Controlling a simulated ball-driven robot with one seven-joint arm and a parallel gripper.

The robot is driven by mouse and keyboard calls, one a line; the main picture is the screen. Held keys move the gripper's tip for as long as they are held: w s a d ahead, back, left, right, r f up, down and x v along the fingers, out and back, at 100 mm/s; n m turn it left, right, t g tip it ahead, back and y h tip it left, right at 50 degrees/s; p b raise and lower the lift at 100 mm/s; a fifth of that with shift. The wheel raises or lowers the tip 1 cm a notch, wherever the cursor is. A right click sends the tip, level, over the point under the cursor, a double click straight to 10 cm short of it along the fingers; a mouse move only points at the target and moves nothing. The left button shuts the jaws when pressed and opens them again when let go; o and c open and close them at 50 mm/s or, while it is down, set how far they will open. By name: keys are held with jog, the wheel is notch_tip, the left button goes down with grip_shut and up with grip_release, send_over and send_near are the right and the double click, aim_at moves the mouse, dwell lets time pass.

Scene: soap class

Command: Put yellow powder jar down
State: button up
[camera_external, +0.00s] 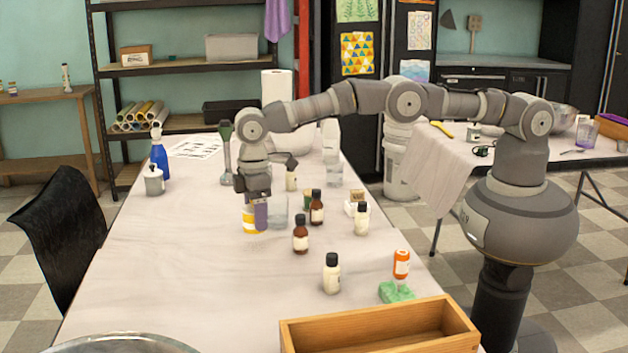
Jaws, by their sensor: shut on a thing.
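The yellow powder jar (252,226) is a small yellow-and-white container at the middle of the long table (180,262). My gripper (256,212) points down from above and is shut on it. The fingers hide part of the jar. The jar is at or just above the white tabletop; I cannot tell whether its base touches. A clear glass beaker (277,212) stands close to the right of the jar.
Brown bottles (300,236) (316,208) and cream bottles (331,274) (361,219) stand to the right. A wooden box (380,330) is in front.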

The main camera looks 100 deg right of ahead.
notch_tip(320, 180, down, 5)
jog(key=shift+r+b, duration=0.2)
jog(key=shift+b, duration=0.8)
jog(key=shift+r, duration=0.1)
jog(key=o, duration=1.2)
notch_tip(320, 180, up, 12)
jog(key=p, duration=0.5)
